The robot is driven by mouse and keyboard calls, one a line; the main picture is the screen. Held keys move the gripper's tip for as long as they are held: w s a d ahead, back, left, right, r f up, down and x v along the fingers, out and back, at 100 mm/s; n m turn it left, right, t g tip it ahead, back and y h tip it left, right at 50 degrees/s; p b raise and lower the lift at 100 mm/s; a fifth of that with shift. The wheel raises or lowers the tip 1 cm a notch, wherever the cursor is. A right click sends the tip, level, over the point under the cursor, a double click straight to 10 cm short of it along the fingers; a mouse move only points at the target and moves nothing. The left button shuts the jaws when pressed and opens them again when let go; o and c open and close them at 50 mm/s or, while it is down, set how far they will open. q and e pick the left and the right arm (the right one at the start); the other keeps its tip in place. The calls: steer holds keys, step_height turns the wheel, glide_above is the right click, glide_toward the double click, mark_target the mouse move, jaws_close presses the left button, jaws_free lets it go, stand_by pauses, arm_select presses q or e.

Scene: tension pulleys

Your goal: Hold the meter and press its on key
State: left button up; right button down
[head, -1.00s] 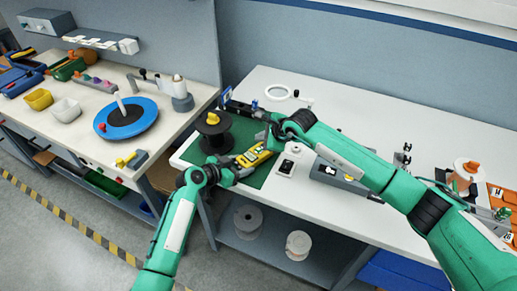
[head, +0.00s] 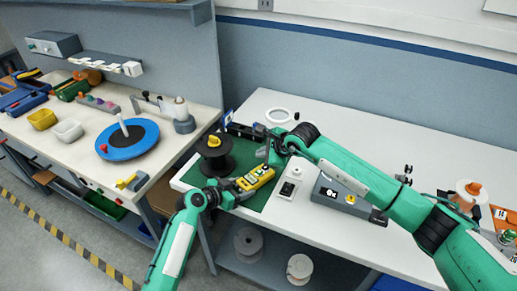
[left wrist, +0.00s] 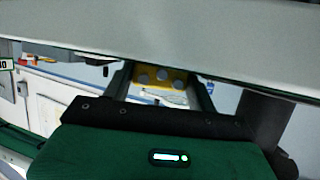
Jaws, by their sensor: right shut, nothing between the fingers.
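The yellow meter (head: 256,179) with its dark keys is held over the green mat (head: 193,177) in the head view. My left gripper (head: 235,190) is shut on the meter's near end. In the left wrist view, the meter's yellow end (left wrist: 160,78) with grey round spots shows between the two fingers. My right gripper (head: 267,157) is shut and empty, just above the meter's far end. I cannot tell whether its fingertips touch the meter, and the on key cannot be made out.
A black spool with a yellow knob (head: 214,153) stands left of the meter. A white device (head: 288,190) and a grey box (head: 340,197) stand to the right. A white ring (head: 279,115) lies behind. The table's back right is clear.

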arm_select(q)
steer(key=o, duration=0.4)
steer(key=shift+o, duration=0.2)
